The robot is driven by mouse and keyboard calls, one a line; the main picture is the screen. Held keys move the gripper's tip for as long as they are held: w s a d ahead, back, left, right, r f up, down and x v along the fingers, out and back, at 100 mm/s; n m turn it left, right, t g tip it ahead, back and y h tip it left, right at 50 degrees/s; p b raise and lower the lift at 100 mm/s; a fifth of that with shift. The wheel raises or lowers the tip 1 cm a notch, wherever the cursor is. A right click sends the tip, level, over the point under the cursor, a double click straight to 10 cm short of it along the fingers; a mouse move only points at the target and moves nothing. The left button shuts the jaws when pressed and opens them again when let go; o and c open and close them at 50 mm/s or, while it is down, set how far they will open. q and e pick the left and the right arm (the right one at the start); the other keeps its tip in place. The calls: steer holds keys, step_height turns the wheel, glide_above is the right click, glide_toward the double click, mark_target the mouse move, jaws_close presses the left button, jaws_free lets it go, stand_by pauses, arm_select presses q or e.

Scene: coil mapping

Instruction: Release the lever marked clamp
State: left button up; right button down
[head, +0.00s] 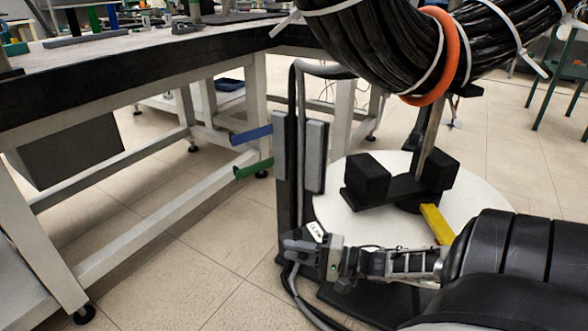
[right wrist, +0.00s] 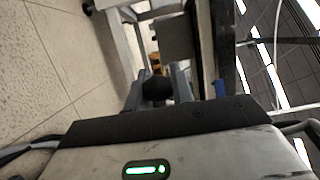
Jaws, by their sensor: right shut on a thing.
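A white label (head: 315,232) with small, hard-to-read lettering sits low on the dark upright post (head: 285,185) of the coil stand. My right gripper (head: 297,250) is at the post, just below the label. In the right wrist view its fingers are closed on a dark rounded knob (right wrist: 157,88), which looks like the end of a lever. In the head view the gripper hides most of this lever. A blue lever (head: 251,134) and a green lever (head: 253,169) stick out to the left, higher on the post. My left gripper is not in view.
A black cable coil (head: 375,45) with an orange band hangs above. A white round plate (head: 340,205) carries black blocks (head: 367,178) and a yellow bar (head: 436,224). A workbench (head: 150,60) stands at left. The floor between bench and stand is clear.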

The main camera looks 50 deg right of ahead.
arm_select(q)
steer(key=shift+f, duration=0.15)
arm_select(e)
steer(key=c, duration=1.2)
jaws_free()
steer(key=shift+s+d, duration=0.2)
steer(key=shift+s, duration=0.1)
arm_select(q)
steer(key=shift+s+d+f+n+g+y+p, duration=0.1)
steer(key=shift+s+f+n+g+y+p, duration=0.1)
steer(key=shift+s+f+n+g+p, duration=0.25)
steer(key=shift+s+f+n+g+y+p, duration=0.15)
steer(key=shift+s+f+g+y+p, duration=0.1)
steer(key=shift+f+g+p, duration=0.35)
arm_select(e)
steer(key=v, duration=0.7)
